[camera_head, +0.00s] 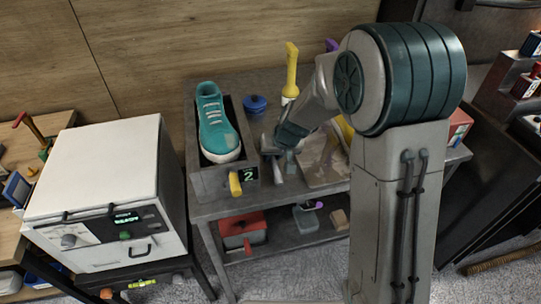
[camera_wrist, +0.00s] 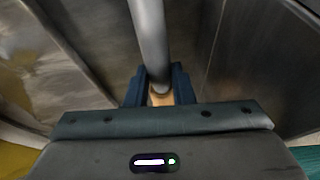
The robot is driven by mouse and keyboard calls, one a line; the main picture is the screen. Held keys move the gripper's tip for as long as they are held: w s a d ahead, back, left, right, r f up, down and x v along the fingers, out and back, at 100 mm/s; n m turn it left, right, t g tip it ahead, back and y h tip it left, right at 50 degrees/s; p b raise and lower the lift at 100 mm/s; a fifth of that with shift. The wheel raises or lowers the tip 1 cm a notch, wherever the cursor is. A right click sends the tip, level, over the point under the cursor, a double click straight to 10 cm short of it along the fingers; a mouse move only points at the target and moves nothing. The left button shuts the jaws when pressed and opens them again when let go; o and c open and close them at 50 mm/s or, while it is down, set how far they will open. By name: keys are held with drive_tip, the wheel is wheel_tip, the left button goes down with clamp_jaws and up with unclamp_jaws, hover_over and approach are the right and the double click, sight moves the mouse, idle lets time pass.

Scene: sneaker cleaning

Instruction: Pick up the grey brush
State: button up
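My gripper (camera_head: 283,148) is low over the table, to the right of the sneaker tray. In the wrist view, its two blue fingers (camera_wrist: 159,88) stand on both sides of a grey rod-like handle (camera_wrist: 150,40), seemingly against it. The handle appears to be the grey brush, with a tan part at its end between the fingers. In the head view the gripper and arm hide most of the brush, and a small pale grey part (camera_head: 277,168) shows below. The brush head cannot be made out clearly.
A teal sneaker (camera_head: 215,125) sits in a dark tray (camera_head: 207,184) left of my gripper. A blue round container (camera_head: 255,104) and an upright yellow-handled thing (camera_head: 291,70) stand behind it. A flat brownish board (camera_head: 322,165) lies to the right. A white box machine (camera_head: 100,170) stands left.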

clamp_jaws()
drive_tip(key=shift+r, duration=0.45)
drive_tip(key=r, duration=0.1)
drive_tip(key=d+r, duration=0.1)
drive_tip(key=r, duration=0.1)
drive_tip(key=shift+r+b, duration=0.3)
drive_tip(key=s+d+r+b, duration=0.2)
drive_tip(key=d+r, duration=0.4)
drive_tip(key=d, duration=0.4)
drive_tip(key=shift+s+d+r, duration=0.15)
drive_tip(key=shift+s+r, duration=0.1)
drive_tip(key=shift+s, duration=0.2)
